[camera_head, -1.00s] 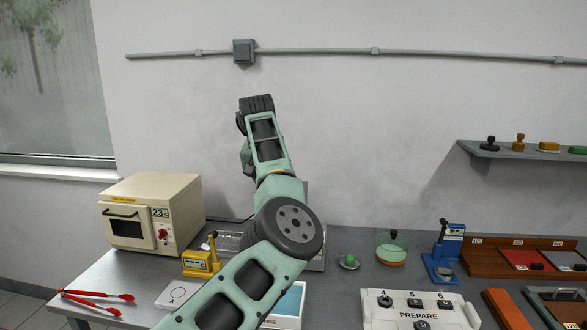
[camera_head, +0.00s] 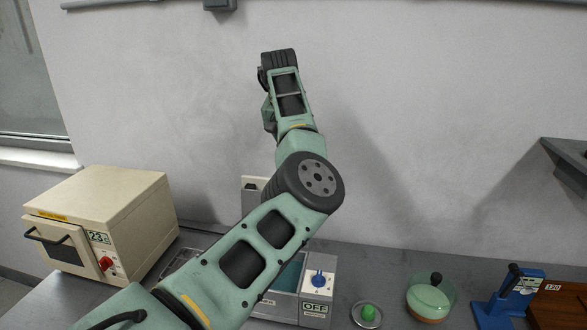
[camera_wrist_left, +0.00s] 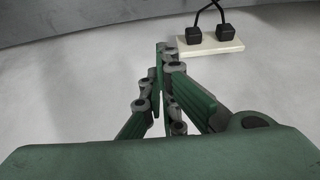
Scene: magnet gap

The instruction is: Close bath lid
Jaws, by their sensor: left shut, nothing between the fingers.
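The bath (camera_head: 317,312) is a grey box with a white panel, a blue knob and an "OFF" label. It stands on the bench, partly behind my left arm. A teal patch of its inside shows beside the arm, so at least that part is uncovered. I cannot make out the lid clearly; the arm hides much of that area. My left gripper (camera_wrist_left: 166,50) shows in the left wrist view, shut and empty, with a pale wall behind it. In the head view I see my left arm rising in front of the wall, but not its fingers. My right gripper is not in view.
A cream oven (camera_head: 100,220) stands left of the bath. Right of it are a small dish with a green object (camera_head: 368,314), a lidded glass dish (camera_head: 430,300) and a blue device (camera_head: 510,295). A socket strip with two black plugs (camera_wrist_left: 210,43) is ahead of my left gripper.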

